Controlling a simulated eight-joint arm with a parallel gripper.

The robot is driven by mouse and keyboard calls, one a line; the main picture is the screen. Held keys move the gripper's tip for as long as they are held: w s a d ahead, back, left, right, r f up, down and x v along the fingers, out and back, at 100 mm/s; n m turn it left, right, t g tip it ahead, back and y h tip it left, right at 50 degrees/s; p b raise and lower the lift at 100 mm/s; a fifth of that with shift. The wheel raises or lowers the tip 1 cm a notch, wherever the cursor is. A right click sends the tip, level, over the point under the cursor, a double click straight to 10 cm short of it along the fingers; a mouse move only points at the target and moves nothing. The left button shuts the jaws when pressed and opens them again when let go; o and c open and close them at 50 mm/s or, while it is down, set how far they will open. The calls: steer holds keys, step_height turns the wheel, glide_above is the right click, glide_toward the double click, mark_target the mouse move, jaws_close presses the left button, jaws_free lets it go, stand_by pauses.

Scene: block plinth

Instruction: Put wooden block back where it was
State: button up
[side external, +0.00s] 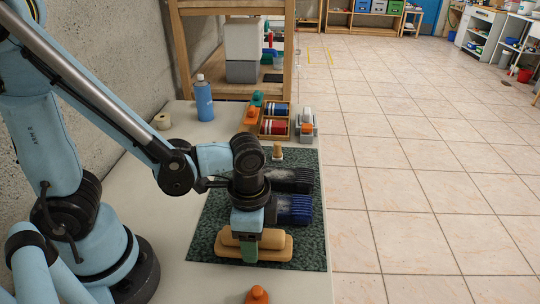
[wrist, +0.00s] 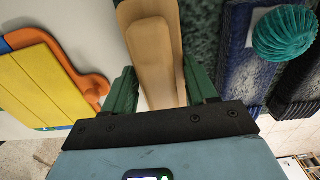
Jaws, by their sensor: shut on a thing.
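The wooden block (side external: 271,237) is a light, rounded piece of wood over a wider wooden plinth (side external: 283,250) near the front of the dark green mat (side external: 312,258). My gripper (side external: 249,252) points down at it with its green fingers. In the wrist view the fingers of my gripper (wrist: 161,90) stand on both sides of the wooden block (wrist: 155,65) and are shut on it. The plinth (wrist: 177,25) shows behind the block. The block looks level and very close to the plinth; I cannot tell whether they touch.
A small wooden peg (side external: 277,152) stands at the mat's back edge. An orange-handled thing (side external: 257,296) is at the front. A blue bottle (side external: 204,101) and a spool tray (side external: 275,122) stand farther back.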

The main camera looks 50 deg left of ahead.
steer(key=shift+f, duration=0.4)
steer(key=shift+f, duration=0.1)
steer(key=o, duration=0.9)
steer(key=shift+o, duration=0.2)
steer(key=shift+r, duration=6)
steer(key=w+a+n+t, duration=0.1)
steer(key=a+n+t, duration=0.1)
steer(key=a, duration=0.1)
steer(key=w+a+n+t, duration=0.2)
steer(key=a+n, duration=0.1)
steer(key=w+a+n+t, duration=0.1)
steer(key=a+n+t, duration=0.1)
steer(key=a+n, duration=0.1)
steer(key=shift+w+a+r, duration=0.35)
steer(key=shift+w+a, duration=0.05)
steer(key=shift+w+a+r+n+t, duration=0.2)
steer(key=shift+a+n+t, duration=0.2)
steer(key=shift+n+t, duration=0.15)
